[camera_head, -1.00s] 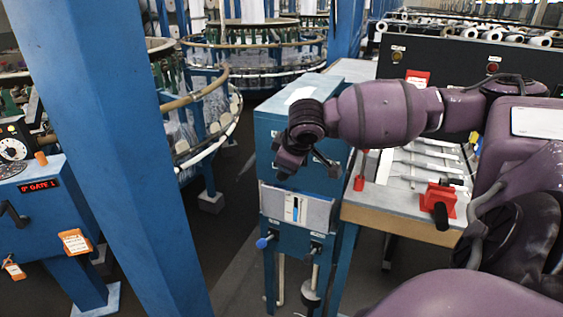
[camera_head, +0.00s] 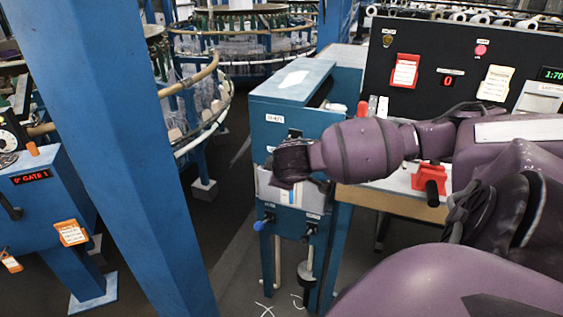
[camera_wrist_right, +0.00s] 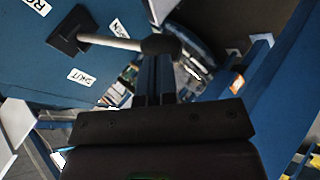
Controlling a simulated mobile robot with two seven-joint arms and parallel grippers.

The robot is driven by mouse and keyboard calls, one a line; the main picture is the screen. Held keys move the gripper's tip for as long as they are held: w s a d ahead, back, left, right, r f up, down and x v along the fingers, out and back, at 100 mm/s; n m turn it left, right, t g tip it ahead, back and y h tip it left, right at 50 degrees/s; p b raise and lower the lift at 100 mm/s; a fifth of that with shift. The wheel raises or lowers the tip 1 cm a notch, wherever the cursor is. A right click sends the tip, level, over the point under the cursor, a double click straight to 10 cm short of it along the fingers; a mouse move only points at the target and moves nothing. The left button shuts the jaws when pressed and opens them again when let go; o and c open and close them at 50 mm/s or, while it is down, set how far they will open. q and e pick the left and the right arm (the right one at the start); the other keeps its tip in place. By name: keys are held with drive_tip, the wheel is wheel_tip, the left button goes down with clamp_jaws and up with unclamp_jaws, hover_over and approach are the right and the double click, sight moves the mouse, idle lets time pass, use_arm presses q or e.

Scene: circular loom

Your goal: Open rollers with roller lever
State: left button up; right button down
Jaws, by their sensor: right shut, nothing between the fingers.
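The roller lever (camera_wrist_right: 112,42) shows in the right wrist view as a pale rod with a dark round knob, rising from a black square base on a blue panel. White labels lie around it, one cut off and starting "RO". My right gripper (camera_wrist_right: 160,72) is shut and empty, its fingertips at the knob in the picture; I cannot tell whether they touch. In the head view, the wrist of my right arm is in front of the blue cabinet (camera_head: 290,88) and the gripper's fingers are hidden. A black-knobbed lever (camera_head: 308,232) sits low on the cabinet front. My left gripper is out of view.
A blue-knobbed lever (camera_head: 263,224) is left of the black one. A blue post (camera_head: 120,150) stands on the left, with the grey floor (camera_head: 228,215) open between.

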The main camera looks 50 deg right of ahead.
wheel_tip(320, 180, down, 2)
drive_tip(key=shift+w+d+f, duration=0.1)
drive_tip(key=shift+d, duration=0.05)
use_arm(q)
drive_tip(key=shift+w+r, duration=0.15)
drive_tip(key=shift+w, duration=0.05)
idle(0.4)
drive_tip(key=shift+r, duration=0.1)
